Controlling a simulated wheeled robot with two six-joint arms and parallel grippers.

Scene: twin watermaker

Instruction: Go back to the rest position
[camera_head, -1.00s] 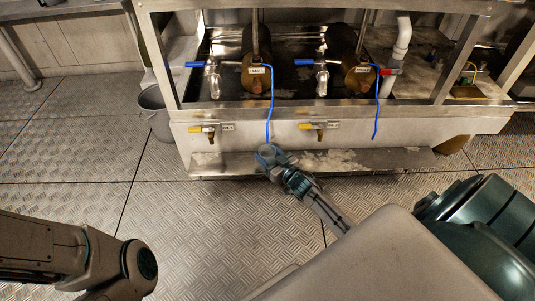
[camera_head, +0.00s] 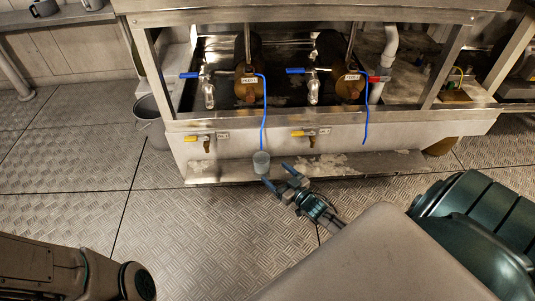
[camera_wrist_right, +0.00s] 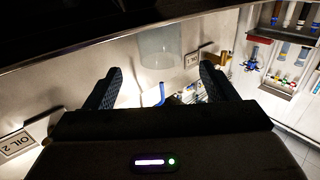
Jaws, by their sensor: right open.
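My right gripper (camera_head: 276,174) is open and empty, just in front of the low metal ledge. A small translucent cup (camera_head: 261,160) stands upright on the ledge, under the hanging end of the left blue tube. In the right wrist view the cup (camera_wrist_right: 160,46) shows beyond and between my two spread fingers (camera_wrist_right: 160,72), apart from them. My left arm shows at the bottom left, but its gripper is out of view.
The steel watermaker frame (camera_head: 330,119) with yellow-handled taps (camera_head: 197,137) stands behind the ledge (camera_head: 225,171). A second blue tube (camera_head: 366,120) hangs to the right. A grey bucket (camera_head: 152,120) stands at the left. The patterned floor in front is free.

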